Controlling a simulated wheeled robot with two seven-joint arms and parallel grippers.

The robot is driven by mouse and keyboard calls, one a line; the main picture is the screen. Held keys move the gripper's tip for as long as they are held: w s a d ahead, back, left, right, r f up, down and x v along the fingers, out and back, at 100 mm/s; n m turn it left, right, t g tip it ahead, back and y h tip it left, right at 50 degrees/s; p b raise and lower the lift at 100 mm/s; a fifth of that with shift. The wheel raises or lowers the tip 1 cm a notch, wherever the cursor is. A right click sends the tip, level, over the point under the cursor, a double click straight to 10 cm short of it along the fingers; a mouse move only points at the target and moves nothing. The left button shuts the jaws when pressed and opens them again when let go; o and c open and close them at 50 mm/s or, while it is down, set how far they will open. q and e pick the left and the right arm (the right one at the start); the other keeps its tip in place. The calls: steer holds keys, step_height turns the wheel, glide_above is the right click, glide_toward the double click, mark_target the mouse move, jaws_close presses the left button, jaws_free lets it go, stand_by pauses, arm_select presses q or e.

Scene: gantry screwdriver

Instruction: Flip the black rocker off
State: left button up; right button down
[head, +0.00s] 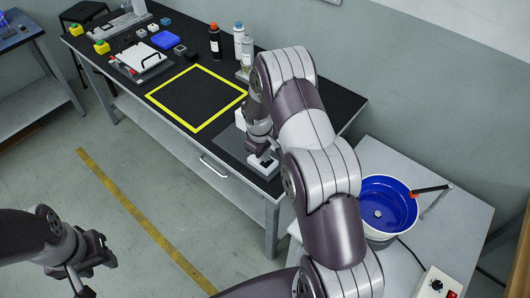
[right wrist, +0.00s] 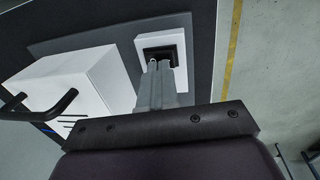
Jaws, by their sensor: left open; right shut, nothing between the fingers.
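The black rocker (right wrist: 161,53) sits in a small white housing (right wrist: 182,76) in the right wrist view, partly hidden by my fingers. In the head view the housing (head: 262,165) stands near the front edge of the dark bench. My right gripper (right wrist: 159,68) is shut and empty, its fingertips right over the lower part of the rocker; I cannot tell if they touch it. My right arm hides much of this spot in the head view. My left gripper (head: 92,272) is open and empty over the floor at the lower left, far from the bench.
A white box (right wrist: 75,88) with a dark handle stands beside the housing. A yellow-outlined square (head: 198,97) on the bench is empty. Bottles (head: 215,43) stand behind it. A side table at right holds a blue bucket (head: 388,207) and a control box (head: 437,286).

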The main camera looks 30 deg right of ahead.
step_height(320, 180, up, 5)
steer(key=p, duration=0.4)
steer(key=shift+w, duration=0.1)
steer(key=shift+w+d+r+b, duration=0.1)
steer(key=shift+d+r+b, duration=0.25)
steer(key=shift+b, duration=0.2)
step_height(320, 180, up, 8)
steer(key=d, duration=0.1)
steer(key=shift+w+b, duration=0.15)
steer(key=shift+b, duration=0.15)
